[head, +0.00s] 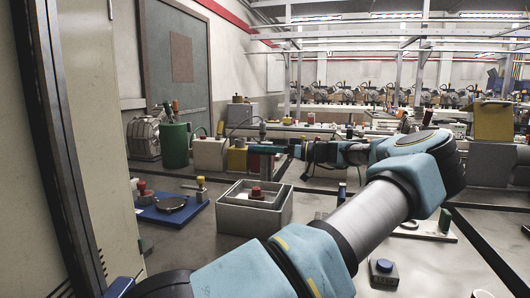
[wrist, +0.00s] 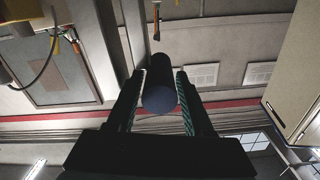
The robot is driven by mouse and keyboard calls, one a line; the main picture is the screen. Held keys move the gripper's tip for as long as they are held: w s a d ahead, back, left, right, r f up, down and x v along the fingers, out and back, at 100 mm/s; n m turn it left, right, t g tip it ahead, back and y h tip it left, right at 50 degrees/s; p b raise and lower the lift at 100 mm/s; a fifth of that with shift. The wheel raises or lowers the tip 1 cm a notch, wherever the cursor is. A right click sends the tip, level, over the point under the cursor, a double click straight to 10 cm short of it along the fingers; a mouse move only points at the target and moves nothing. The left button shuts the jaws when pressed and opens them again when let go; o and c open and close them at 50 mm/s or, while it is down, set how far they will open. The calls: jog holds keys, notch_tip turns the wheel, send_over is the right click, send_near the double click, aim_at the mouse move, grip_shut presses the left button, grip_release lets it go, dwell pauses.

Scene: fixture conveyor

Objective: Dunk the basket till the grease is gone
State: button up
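My gripper (head: 270,148) is raised above the bench and points left in the head view. In the wrist view, my gripper (wrist: 160,85) has its two green-lined fingers on either side of a dark blue cylinder (wrist: 160,95), close against it. The cylinder's rounded end faces the camera, and I cannot tell what it belongs to. A grey open box (head: 240,219) with a pale inside stands on the bench below my gripper. A red knob (head: 256,192) stands up inside it. No basket can be clearly made out, and grease is too small to tell.
A blue plate (head: 160,215) with a dark disc lies left of the box. A green cylinder (head: 175,145) stands behind it. A small block with a blue button (head: 384,270) sits at the right front. A tall pale cabinet (head: 95,130) closes off the left side.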

jog(key=shift+f, duration=0.1)
jog(key=shift+d, duration=0.3)
jog(key=b+v, duration=0.3)
jog(key=v, duration=0.7)
jog(key=shift+d, duration=0.1)
